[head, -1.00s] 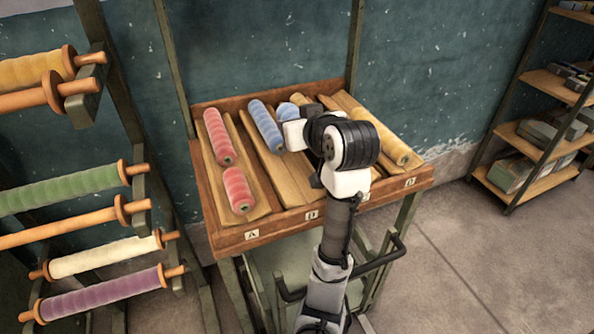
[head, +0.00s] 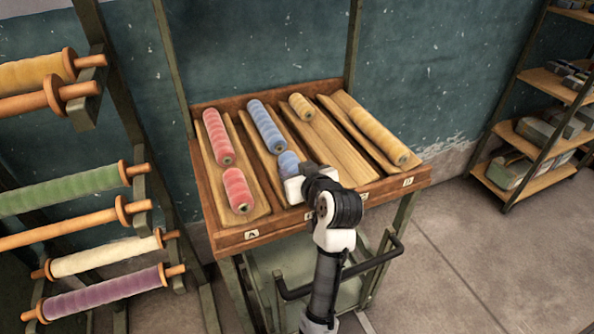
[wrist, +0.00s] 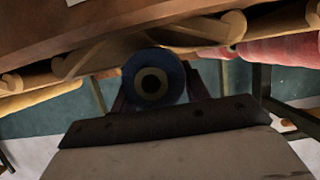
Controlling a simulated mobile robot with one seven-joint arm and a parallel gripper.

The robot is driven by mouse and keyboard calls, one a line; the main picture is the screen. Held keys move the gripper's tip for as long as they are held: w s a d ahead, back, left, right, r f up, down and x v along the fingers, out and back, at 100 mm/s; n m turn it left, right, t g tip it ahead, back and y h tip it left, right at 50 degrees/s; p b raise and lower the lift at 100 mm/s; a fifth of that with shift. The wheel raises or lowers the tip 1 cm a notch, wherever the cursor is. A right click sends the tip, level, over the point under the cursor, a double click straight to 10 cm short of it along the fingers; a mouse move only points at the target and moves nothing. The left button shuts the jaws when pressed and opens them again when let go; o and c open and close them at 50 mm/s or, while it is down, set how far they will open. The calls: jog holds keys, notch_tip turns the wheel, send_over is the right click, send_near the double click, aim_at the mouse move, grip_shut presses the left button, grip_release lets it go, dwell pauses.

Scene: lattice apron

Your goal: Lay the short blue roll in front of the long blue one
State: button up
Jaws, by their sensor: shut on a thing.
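The short blue roll (head: 288,160) is held by my gripper (head: 290,172), which is shut on it. In the wrist view the roll shows end-on (wrist: 151,82), between dark fingers. It is over the front part of the second trough from the left. The long blue roll (head: 266,126) lies in the back part of that same trough. The short roll is just in front of it and roughly in line with it. I cannot tell whether the two touch, or whether the short roll rests on the wood. My gripper hides its front part.
The slanted rack (head: 270,233) has troughs side by side. The left trough holds a long red roll (head: 218,137) and a short red roll (head: 238,190). A short yellow roll (head: 301,107) and a long yellow roll (head: 378,134) lie to the right. Spindles with rolls stand at left.

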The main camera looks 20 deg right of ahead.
jog(key=shift+f+b, duration=0.3)
jog(key=shift+f, duration=0.05)
jog(key=o, duration=1)
jog(key=shift+o, duration=0.2)
jog(key=shift+r, duration=0.25)
jog(key=shift+s+r, duration=0.15)
jog(key=shift+r, duration=0.1)
jog(key=b+v, duration=0.1)
jog(key=v, duration=1)
jog(key=shift+s, duration=0.3)
jog(key=shift+r, duration=0.15)
